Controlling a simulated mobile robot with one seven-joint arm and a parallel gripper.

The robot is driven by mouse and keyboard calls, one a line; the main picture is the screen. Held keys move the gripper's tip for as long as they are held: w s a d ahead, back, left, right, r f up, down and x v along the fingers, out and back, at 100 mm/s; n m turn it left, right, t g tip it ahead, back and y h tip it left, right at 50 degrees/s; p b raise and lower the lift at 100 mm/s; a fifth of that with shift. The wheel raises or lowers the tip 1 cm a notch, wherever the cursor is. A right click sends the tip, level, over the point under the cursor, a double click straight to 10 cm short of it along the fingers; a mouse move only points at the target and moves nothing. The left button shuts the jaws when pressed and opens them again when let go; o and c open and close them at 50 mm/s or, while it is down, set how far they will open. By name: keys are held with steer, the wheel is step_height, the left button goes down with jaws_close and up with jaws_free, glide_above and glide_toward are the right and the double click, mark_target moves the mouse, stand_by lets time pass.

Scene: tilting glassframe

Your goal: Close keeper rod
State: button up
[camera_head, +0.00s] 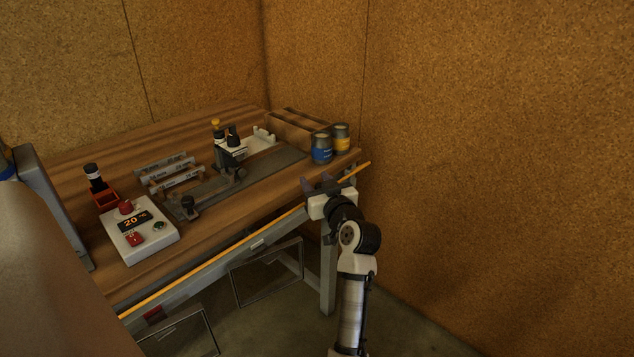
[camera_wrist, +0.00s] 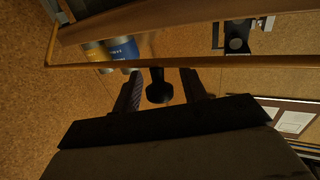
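A long thin orange-yellow rod (camera_head: 235,246), which looks like the keeper rod, runs along the workbench's front edge; it crosses the wrist view (camera_wrist: 230,62) too. My gripper (camera_head: 327,186) is at the rod's right part, at the bench's front right corner. In the wrist view my gripper (camera_wrist: 160,88) has its two fingers apart. A black knob (camera_wrist: 158,88) shows between them, with gaps on both sides. I cannot tell what the knob is fixed to. Two dark-edged glass frames (camera_head: 236,289) (camera_head: 211,326) are below the bench front.
The wooden workbench (camera_head: 80,150) carries a white control box (camera_head: 140,236), a red holder (camera_head: 106,198), metal fixtures and bottles. A blue can (camera_head: 321,150) and a yellow-labelled can (camera_head: 341,138) stand at its right end. Cork-like walls (camera_head: 500,130) close off the back and right.

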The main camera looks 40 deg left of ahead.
jaws_close()
steer(key=shift+d+f+b, duration=0.1)
steer(key=shift+b, duration=0.2)
